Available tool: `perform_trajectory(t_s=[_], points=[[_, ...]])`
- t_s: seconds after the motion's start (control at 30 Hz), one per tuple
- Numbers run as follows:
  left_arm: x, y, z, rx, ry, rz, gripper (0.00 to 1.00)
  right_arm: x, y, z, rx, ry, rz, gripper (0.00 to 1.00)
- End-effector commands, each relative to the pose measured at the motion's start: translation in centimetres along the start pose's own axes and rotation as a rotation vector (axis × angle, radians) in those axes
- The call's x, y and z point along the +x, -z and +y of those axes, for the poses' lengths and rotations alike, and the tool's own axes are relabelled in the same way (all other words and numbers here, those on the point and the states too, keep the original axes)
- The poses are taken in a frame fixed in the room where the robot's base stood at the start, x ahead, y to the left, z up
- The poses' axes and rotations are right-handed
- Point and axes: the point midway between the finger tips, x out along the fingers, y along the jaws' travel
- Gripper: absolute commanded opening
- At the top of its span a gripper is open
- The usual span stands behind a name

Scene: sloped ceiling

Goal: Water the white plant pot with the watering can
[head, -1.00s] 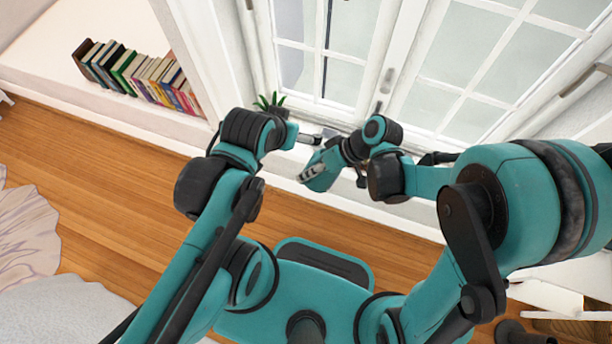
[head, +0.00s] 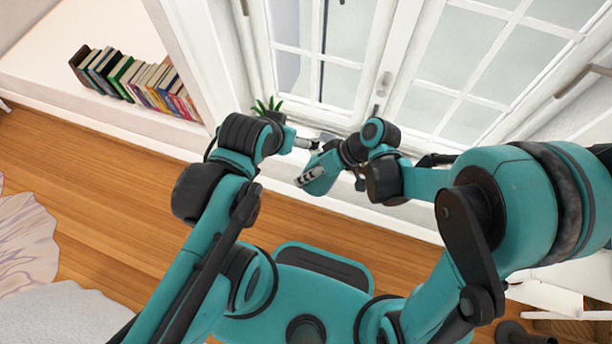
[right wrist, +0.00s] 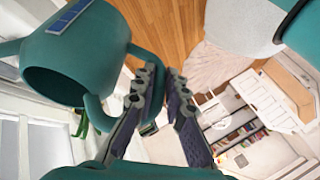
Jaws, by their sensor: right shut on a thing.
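The teal watering can (right wrist: 118,38) fills the upper left of the right wrist view, its wide dark mouth facing me. My right gripper (right wrist: 163,78) is shut on its handle. In the head view my right gripper (head: 309,177) is at the centre, where teal can and teal hand are hard to tell apart. A green plant (head: 268,105) stands by the window; its leaves (right wrist: 82,124) also show behind the can. Its pot is hidden behind my left arm. My left gripper (head: 307,143) is close beside the plant, and its fingers are too small to read.
White-framed windows (head: 440,80) stand just beyond both grippers. A row of books (head: 135,80) sits on a white ledge at the left. The wooden floor (head: 110,185) is clear between the ledge and a pale rug (head: 25,235).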

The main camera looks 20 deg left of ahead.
Motion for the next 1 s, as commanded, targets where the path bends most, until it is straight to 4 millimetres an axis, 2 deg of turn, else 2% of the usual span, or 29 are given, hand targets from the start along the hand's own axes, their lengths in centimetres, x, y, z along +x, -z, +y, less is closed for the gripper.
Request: perform_trajectory(t_s=[0.47,0.73,1.0], points=[[0.0,0.0,0.0,0.000,0.000,0.000,1.00,0.0,0.0,0.0,0.000,0.001,0.001,0.00],[-1.6,1.2,0.0,0.000,0.000,0.000,1.00,-2.3,1.0,-0.4,0.034,0.078,0.001,0.00],[-1.4,1.0,0.0,0.000,0.000,0.000,1.00,-2.1,0.9,-0.4,0.034,0.083,0.001,0.00]])
